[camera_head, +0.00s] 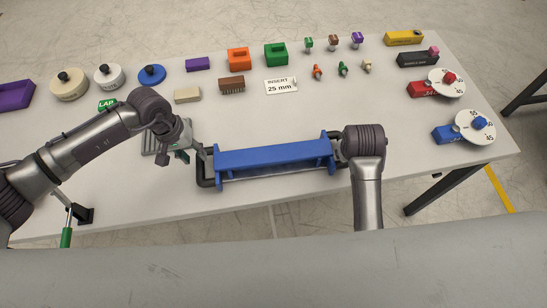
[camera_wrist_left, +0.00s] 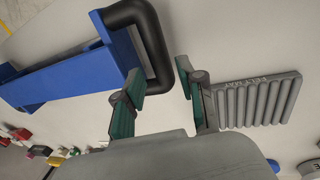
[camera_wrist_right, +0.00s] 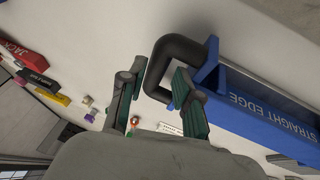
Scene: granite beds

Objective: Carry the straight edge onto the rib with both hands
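The straight edge (camera_head: 265,158), a long blue bar with end flanges, lies across the front of the table; its lettering shows in the right wrist view (camera_wrist_right: 270,115). Each end has a black loop handle. My left gripper (camera_head: 192,152) is open near the left handle (camera_head: 205,178); in the left wrist view that handle (camera_wrist_left: 155,45) shows between and beyond its fingers (camera_wrist_left: 162,80). My right gripper (camera_wrist_right: 160,80) is open, with the right handle (camera_wrist_right: 172,45) beyond its fingers; in the head view the forearm and wrist mostly hide it. I cannot make out a separate rib.
A grey ribbed felt mat (camera_wrist_left: 255,100) lies beside the left handle. Round weights, coloured blocks, small pegs, an "INSERT 25 mm" card (camera_head: 281,87) and dial tools (camera_head: 470,127) stand along the back and right. A green-handled tool (camera_head: 66,236) is at the front left.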

